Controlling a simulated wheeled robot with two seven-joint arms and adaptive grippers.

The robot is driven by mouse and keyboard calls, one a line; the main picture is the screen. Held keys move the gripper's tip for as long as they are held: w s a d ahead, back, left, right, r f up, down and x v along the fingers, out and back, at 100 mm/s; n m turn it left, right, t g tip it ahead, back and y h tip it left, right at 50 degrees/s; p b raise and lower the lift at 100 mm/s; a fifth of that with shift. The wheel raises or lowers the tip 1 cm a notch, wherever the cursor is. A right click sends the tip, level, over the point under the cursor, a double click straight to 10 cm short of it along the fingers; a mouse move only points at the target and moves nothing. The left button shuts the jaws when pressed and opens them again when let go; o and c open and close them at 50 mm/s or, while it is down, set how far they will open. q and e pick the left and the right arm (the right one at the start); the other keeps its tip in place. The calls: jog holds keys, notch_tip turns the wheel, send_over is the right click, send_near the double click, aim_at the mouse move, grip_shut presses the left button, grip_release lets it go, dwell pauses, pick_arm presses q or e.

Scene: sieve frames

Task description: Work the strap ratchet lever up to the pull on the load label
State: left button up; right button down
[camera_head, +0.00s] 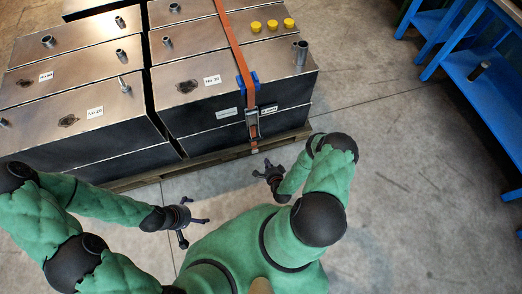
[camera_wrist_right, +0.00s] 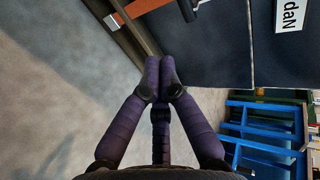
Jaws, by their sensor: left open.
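An orange strap (camera_head: 229,40) runs over the right-hand metal case and down its front face through a blue corner guard (camera_head: 247,80). The ratchet (camera_head: 252,122) hangs on the strap on that front face; its lever angle is too small to tell. White labels (camera_head: 227,113) sit on both sides of the ratchet, their text unreadable. My left gripper (camera_head: 188,220) is open and empty, left of and below the ratchet.
The cases stand on a wooden pallet (camera_head: 150,176). Yellow caps (camera_head: 272,25) and metal stubs stand on their tops. A blue bench (camera_head: 490,85) is at the right. Bare concrete floor (camera_head: 395,190) lies between bench and pallet.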

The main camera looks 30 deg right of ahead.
jog(key=w+d+f+t+b, duration=0.1)
jog(key=w+b, duration=0.4)
jog(key=w, duration=0.7)
jog(key=shift+w+d+f+m+b, duration=0.3)
jog(key=shift+d+f, duration=0.2)
jog(key=shift+f, duration=0.35)
jog(key=x, duration=0.2)
jog(key=shift+w+d+f, duration=0.1)
jog(key=shift+w+d, duration=0.05)
jog(key=shift+w, duration=0.1)
